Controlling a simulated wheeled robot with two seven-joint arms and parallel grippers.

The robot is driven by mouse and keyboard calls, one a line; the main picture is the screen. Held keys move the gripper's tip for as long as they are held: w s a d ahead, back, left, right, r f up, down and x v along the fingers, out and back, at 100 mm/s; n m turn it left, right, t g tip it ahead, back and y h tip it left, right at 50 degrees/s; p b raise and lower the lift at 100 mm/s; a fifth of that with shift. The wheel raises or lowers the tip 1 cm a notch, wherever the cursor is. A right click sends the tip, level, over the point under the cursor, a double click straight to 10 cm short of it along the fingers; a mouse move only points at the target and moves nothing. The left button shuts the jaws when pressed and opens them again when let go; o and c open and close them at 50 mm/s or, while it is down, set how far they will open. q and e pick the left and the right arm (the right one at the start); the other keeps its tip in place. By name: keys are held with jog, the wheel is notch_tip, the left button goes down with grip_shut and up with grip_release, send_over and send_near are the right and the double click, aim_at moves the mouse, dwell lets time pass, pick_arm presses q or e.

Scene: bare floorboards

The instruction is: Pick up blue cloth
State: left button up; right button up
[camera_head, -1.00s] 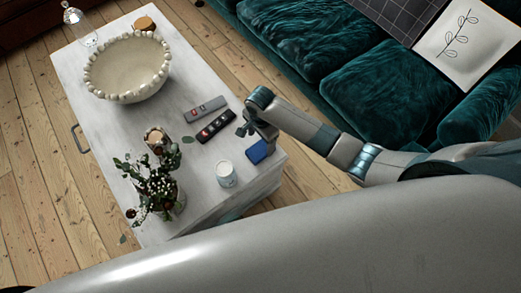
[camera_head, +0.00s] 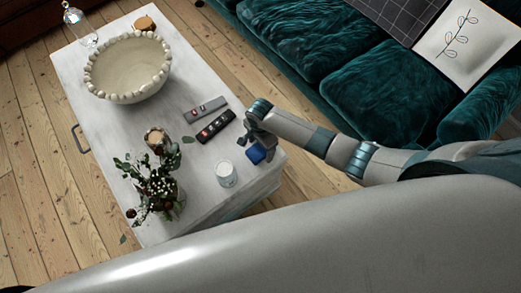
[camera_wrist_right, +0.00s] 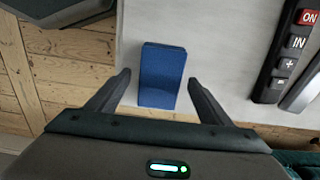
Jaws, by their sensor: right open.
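The blue cloth (camera_head: 256,155) is a small folded block lying on the right end of the white table, near its edge. In the right wrist view the blue cloth (camera_wrist_right: 162,76) lies flat ahead of the fingers, with its near end between the two fingertips. My right gripper (camera_head: 256,143) is above the table, over the far side of the cloth and hiding part of it. In the wrist view the right gripper (camera_wrist_right: 160,84) is open, with a gap on each side of the cloth. My left gripper is not in view.
The white table (camera_head: 110,150) also holds a black remote (camera_head: 215,127), a grey remote (camera_head: 205,108), a white candle (camera_head: 226,174), a plant (camera_head: 152,190) and a beaded bowl (camera_head: 128,70). A green sofa (camera_head: 370,95) stands behind my right arm.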

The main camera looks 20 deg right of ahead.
jog(key=c, duration=1.1)
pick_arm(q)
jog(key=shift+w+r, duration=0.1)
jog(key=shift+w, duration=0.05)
pick_arm(e)
jog(key=shift+r, duration=0.1)
